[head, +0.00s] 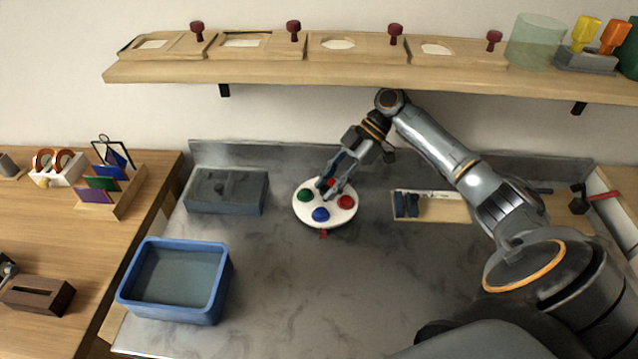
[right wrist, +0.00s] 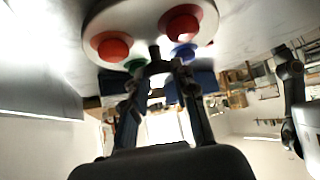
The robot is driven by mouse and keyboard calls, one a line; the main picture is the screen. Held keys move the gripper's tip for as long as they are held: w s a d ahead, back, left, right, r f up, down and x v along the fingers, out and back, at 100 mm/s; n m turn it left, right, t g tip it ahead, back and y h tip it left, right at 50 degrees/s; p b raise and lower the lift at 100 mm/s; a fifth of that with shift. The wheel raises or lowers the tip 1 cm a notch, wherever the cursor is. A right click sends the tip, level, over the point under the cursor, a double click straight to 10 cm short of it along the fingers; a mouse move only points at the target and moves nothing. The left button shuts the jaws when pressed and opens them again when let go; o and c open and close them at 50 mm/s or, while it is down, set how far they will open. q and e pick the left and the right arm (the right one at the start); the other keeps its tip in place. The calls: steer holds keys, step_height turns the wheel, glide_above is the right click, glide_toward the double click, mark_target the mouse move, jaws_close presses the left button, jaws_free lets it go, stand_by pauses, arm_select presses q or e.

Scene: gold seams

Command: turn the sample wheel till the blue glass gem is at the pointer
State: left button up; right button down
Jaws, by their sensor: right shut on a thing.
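The sample wheel (head: 336,219) is a round white disc on the grey worktop. The blue glass gem (head: 320,214) sits at its front edge, closest to the small red pointer (head: 323,234), perhaps slightly left of it. A green gem (head: 304,195) is at the left, a red gem (head: 345,201) at the right, and another reddish one at the back, partly covered by the gripper. My right gripper (head: 327,190) is over the wheel's middle, shut on its small dark centre knob (right wrist: 154,52). In the right wrist view the blue gem (right wrist: 184,52) is partly hidden behind the fingers. My left gripper is out of view.
A blue tub (head: 174,313) and a grey block (head: 226,192) stand left of the wheel. A tray (head: 445,209) with dark pieces lies to the right. A wooden shelf (head: 350,76) runs above the back. The front worktop is clear.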

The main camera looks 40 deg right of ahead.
steer(key=shift+f, duration=0.1)
stand_by(0.3)
steer(key=c, duration=1.1)
jaws_free()
